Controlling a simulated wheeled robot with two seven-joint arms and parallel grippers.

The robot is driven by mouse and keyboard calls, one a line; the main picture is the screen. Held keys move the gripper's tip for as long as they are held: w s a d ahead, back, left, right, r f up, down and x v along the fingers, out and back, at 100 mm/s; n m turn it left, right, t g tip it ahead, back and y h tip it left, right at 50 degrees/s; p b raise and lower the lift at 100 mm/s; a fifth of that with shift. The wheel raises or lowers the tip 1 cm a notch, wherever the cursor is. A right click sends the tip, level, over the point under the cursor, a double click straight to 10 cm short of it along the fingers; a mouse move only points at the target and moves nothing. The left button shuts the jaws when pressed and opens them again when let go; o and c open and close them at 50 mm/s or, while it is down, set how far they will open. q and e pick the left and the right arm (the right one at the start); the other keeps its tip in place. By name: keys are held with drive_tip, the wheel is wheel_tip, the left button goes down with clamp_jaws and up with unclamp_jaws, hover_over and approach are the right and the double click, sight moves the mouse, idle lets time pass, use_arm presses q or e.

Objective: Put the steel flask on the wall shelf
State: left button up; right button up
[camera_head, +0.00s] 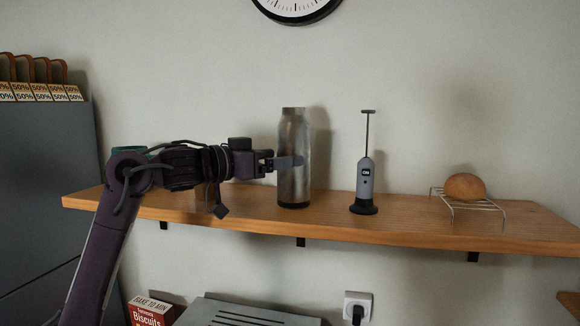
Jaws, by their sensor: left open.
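The steel flask (293,180) stands upright on the wooden wall shelf (400,225), left of the shelf's middle. It is a silver cylinder with a dark base. My left gripper (290,162) comes in from the left at the flask's mid-height. Its jaws are open, with a finger in front of the flask's side. Whether a finger touches the flask cannot be told, and the far finger is hidden. My right gripper is not in view.
A grey milk frother (364,180) stands on the shelf right of the flask. Further right, a bread roll (465,187) sits on a wire rack (470,207). A clock (296,8) hangs above. A biscuits box (150,311) and a grey appliance (245,314) are below the shelf.

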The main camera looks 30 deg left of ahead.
use_arm(q)
drive_tip(key=b+v, duration=0.3)
drive_tip(key=v, duration=0.4)
drive_tip(key=shift+s+a, duration=0.2)
drive_tip(key=shift+s, duration=0.15)
